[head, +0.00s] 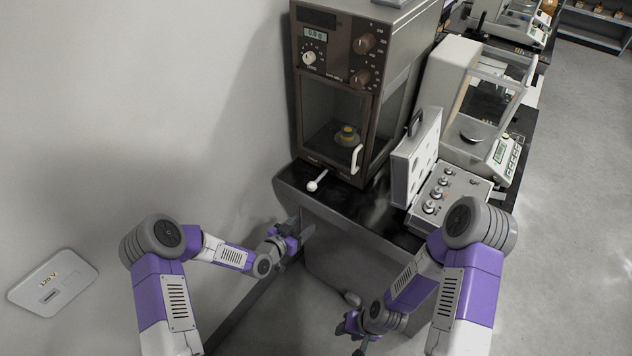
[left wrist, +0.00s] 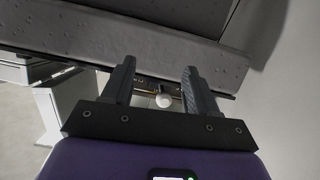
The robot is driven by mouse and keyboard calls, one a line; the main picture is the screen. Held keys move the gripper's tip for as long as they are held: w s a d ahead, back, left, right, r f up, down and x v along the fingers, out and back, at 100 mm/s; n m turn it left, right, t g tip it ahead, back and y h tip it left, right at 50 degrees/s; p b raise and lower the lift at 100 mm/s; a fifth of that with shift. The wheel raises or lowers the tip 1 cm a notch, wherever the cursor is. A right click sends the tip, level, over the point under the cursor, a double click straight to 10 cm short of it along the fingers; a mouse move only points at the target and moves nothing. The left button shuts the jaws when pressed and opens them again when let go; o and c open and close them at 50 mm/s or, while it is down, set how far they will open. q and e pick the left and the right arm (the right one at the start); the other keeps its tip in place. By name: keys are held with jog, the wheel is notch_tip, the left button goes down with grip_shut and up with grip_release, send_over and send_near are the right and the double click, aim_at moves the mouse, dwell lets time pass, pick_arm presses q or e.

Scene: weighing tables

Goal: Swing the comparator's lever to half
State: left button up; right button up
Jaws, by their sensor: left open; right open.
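The comparator (head: 334,85) is a tall dark brown cabinet with a display, knobs and a glass front door, standing on the black-topped bench. Its lever (head: 316,181), white with a round knob, sticks out at the foot of its front, towards the left. My left gripper (head: 303,233) is open and empty, in front of the bench edge, below and apart from the lever. In the left wrist view a white round knob (left wrist: 164,101), seemingly the lever's, shows between the open fingers, beyond them. My right gripper (head: 358,335) is open and low in front of the bench, far from the lever.
The grey stone bench front (head: 335,215) lies close to my left gripper. An open weight case (head: 446,197) and a balance (head: 480,130) stand to the right of the comparator. A pale wall runs along the left.

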aim_at(309, 189)
pick_arm(q)
jog(key=w+r+m+t, duration=0.1)
jog(key=r, duration=0.1)
jog(key=w+r+m+t+h, duration=0.1)
jog(key=w+r, duration=0.1)
jog(key=w+r+m+t+h, duration=0.1)
jog(key=w+r, duration=0.1)
jog(key=shift+w+r, duration=0.25)
jog(key=x, duration=0.7)
jog(key=shift+w+d+r+b, duration=0.1)
jog(key=shift+b, duration=0.3)
grip_shut()
